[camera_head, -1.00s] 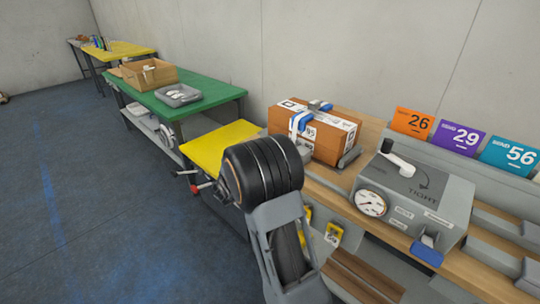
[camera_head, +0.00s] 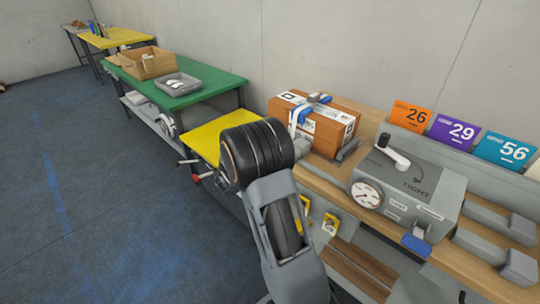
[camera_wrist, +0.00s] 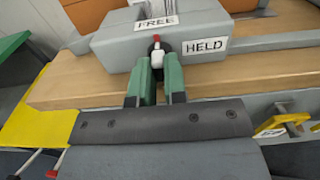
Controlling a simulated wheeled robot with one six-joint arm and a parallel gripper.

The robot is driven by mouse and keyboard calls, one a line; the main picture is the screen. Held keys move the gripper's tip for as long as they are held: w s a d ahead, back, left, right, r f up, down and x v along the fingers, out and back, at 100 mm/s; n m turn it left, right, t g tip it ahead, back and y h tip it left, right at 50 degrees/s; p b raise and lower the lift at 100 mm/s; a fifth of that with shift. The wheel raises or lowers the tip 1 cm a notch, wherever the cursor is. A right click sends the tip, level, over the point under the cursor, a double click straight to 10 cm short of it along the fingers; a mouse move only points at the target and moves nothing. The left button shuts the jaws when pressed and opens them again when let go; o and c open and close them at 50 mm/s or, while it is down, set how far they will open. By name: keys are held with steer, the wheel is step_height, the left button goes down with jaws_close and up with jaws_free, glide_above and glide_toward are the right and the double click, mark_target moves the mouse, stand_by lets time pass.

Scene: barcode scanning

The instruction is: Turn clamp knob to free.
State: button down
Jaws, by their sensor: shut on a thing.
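The knob has a red tip that points up toward the white FREE label (camera_wrist: 157,22). The HELD label (camera_wrist: 205,47) is to its right. Both labels are on the grey clamp block (camera_wrist: 115,48) at the front of the wooden bench. The fingers hide part of the knob. In the head view my arm hides my gripper and the knob.
A brown box (camera_head: 329,133) with a blue-and-white strap sits on the bench. A grey unit (camera_head: 421,181) with a gauge, a crank and the word TIGHT stands to its right. A yellow panel (camera_head: 207,138) lies left of the bench. A green table (camera_head: 205,90) is further back.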

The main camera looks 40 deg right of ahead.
steer(key=c, duration=1.4)
jaws_free()
steer(key=shift+c, duration=0.2)
steer(key=s+a, duration=0.2)
steer(key=a, duration=1.1)
steer(key=shift+s+a+p, duration=0.3)
steer(key=shift+p, duration=0.1)
